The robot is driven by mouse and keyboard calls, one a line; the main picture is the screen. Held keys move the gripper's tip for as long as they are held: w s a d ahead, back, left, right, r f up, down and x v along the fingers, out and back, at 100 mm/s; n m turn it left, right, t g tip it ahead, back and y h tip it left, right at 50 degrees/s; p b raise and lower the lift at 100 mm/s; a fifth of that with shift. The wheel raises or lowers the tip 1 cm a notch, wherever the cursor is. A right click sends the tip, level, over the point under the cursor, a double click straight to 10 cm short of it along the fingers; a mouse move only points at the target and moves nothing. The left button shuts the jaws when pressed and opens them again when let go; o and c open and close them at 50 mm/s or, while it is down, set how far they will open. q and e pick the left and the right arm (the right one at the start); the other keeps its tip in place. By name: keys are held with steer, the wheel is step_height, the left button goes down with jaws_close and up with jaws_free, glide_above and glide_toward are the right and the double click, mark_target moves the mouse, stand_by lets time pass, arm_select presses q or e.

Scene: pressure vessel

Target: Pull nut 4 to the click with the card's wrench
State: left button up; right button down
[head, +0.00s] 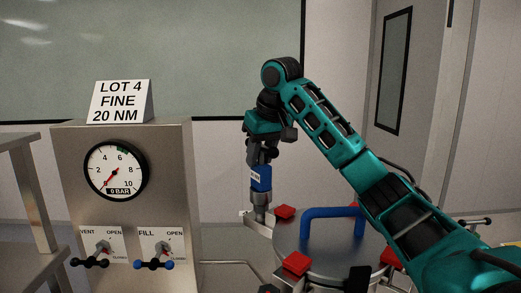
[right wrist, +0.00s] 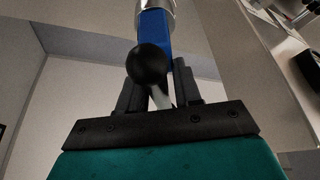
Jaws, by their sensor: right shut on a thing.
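The card (head: 120,101) on the grey panel reads LOT 4 FINE 20 NM. My right gripper (head: 258,157) is shut on a blue wrench (head: 261,179), which hangs upright with a small white label too small to read. The wrench's metal lower end is at the left edge of the vessel lid (head: 325,245); whether it sits on a nut is hidden. In the right wrist view the wrench (right wrist: 154,27) shows a blue body and a black ball end between the fingers. Red blocks (head: 285,212) sit around the lid's rim; no nut number is readable. My left gripper is out of view.
A blue bar handle (head: 325,212) stands on the lid, close to my right forearm. The grey panel (head: 170,160) carries a gauge (head: 116,171) near 0 bar and VENT (head: 103,247) and FILL (head: 163,248) valves. A metal shelf (head: 30,190) stands at far left.

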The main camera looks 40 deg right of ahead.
steer(key=shift+f+b, duration=0.4)
steer(key=shift+f, duration=0.8)
steer(key=shift+m+h+p, duration=0.6)
steer(key=shift+m+p, duration=1)
steer(key=shift+p, duration=0.15)
steer(key=shift+m+g, duration=0.3)
steer(key=shift+m, duration=0.1)
steer(key=m+h, duration=0.1)
steer(key=m, duration=0.2)
steer(key=shift+d+m+g+h, duration=0.1)
steer(key=shift+m+g+h, duration=0.2)
steer(key=shift+g, duration=0.1)
steer(key=m+g, duration=0.1)
steer(key=m, duration=0.2)
steer(key=shift+m+h, duration=0.3)
steer(key=shift+m, duration=0.1)
steer(key=shift+r, duration=3.45)
